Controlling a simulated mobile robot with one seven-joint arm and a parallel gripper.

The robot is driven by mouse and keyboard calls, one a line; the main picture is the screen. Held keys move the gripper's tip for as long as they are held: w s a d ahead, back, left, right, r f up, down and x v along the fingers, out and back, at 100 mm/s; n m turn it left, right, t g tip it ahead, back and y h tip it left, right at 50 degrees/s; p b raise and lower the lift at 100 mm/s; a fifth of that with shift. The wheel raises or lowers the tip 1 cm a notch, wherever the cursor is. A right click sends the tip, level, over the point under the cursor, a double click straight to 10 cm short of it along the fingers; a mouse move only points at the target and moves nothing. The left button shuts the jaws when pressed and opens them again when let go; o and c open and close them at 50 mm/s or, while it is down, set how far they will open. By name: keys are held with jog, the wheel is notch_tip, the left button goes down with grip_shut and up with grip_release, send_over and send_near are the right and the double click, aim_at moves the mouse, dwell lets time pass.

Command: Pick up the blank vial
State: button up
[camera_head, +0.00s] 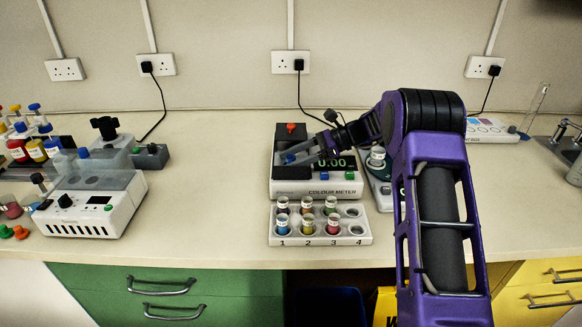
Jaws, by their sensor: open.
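A small vial (377,156) with a pale label and a dark top stands on the device right of the colour meter, partly behind my arm. I cannot read its label, so I cannot tell whether it is the blank vial. Several vials with coloured contents stand in the white numbered rack (361,239) in front of the meter; none is readable as blank. My gripper (290,157) is open, above the top of the colour meter (318,188), pointing left. I cannot see anything held between its fingers, which are small and partly blurred here.
My arm covers much of the right bench and part of the device (383,193) beside the meter. A white machine with clear blocks (90,212) stands at left, near a rack of coloured-cap tubes (20,150). The bench between the machine and the meter is clear.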

grip_shut()
dwell(0.3)
